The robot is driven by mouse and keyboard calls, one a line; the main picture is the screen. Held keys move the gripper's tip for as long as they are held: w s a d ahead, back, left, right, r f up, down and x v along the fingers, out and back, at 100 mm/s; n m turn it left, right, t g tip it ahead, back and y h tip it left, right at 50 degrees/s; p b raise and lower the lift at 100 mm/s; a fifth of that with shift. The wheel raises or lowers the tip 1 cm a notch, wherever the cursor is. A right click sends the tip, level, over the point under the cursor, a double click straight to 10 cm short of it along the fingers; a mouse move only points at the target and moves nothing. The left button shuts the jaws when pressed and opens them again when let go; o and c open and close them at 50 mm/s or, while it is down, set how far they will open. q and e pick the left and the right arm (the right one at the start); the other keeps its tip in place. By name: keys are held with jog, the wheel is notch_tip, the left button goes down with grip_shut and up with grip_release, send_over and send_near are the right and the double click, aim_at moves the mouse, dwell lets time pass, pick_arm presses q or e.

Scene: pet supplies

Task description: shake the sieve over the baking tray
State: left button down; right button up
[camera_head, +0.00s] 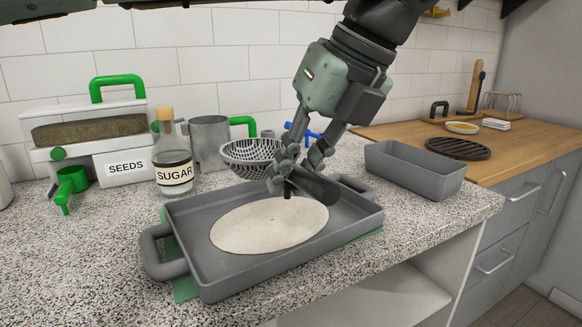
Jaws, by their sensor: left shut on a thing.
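My left gripper (295,178) is shut on a thick dark handle (318,188) above the back part of the baking tray (203,272). The sieve (246,157), a grey perforated bowl, shows just left of and behind the fingers. The handle lines up with it, but the fingers hide where they join. The bowl shows over or behind the tray's far rim; its exact height is hard to tell. The grey tray has a loop handle at each end. A flat, pale round layer (268,225) lies in it. My right gripper is not in view.
A sugar bottle (173,160), a metal mug (209,142) and a seeds dispenser (95,130) stand behind the tray. A grey loaf pan (415,168) is to its right. A green mat (186,290) shows under the tray. The front left counter is clear.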

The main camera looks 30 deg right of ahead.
pick_arm(q)
jog(key=shift+d, duration=0.65)
jog(key=shift+a, duration=0.5)
jog(key=shift+s+f, duration=0.1)
jog(key=shift+s, duration=0.05)
jog(key=shift+d, duration=0.85)
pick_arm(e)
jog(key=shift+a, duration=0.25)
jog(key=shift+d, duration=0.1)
